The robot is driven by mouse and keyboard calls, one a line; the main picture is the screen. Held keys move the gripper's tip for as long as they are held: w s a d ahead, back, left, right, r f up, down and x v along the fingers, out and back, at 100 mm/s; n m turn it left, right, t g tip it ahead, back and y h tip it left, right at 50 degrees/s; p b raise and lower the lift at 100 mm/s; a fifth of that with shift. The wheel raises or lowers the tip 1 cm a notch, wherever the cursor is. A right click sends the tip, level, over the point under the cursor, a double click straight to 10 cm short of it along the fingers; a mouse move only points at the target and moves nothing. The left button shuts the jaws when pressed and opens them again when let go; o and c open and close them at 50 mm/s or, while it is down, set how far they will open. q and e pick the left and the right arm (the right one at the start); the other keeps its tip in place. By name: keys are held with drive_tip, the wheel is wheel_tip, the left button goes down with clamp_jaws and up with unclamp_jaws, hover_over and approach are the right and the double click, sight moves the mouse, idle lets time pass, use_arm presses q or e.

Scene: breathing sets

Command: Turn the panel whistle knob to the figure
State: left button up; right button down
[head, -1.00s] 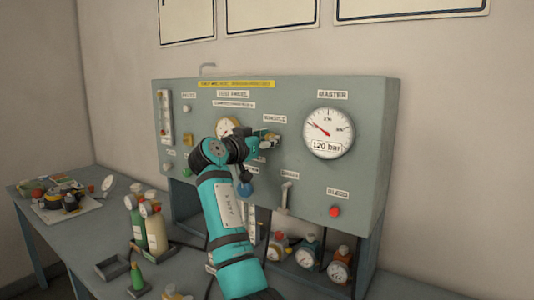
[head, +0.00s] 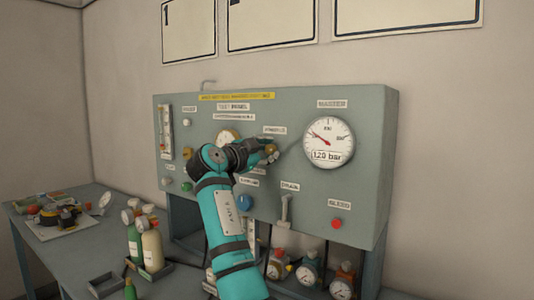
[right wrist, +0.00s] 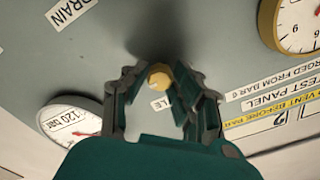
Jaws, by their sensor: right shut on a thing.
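The whistle knob (head: 271,151) is a small brass-yellow knob on the grey-green test panel (head: 375,185), left of the master gauge (head: 329,142). My right gripper (head: 268,147) is at the panel face, shut on the knob. In the right wrist view the knob (right wrist: 159,77) sits between the two fingertips (right wrist: 158,84). The knob's label in that view is mostly hidden by the fingers. The master gauge carries a 120 bar plate, and its red needle points to the upper left. My left gripper is in neither view.
A second gauge (head: 228,138) is partly behind my right arm. A drain lever (head: 285,208) and a red bleed button (head: 337,223) are lower on the panel. Bottles (head: 151,246) and small gauges (head: 308,271) stand below. The panel's right face is clear.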

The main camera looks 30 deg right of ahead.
drive_tip(key=shift+f, duration=0.1)
idle(0.4)
drive_tip(key=c, duration=1.1)
unclamp_jaws()
drive_tip(key=shift+o, duration=0.2)
drive_tip(key=v, duration=1.2)
drive_tip(key=shift+f, duration=0.1)
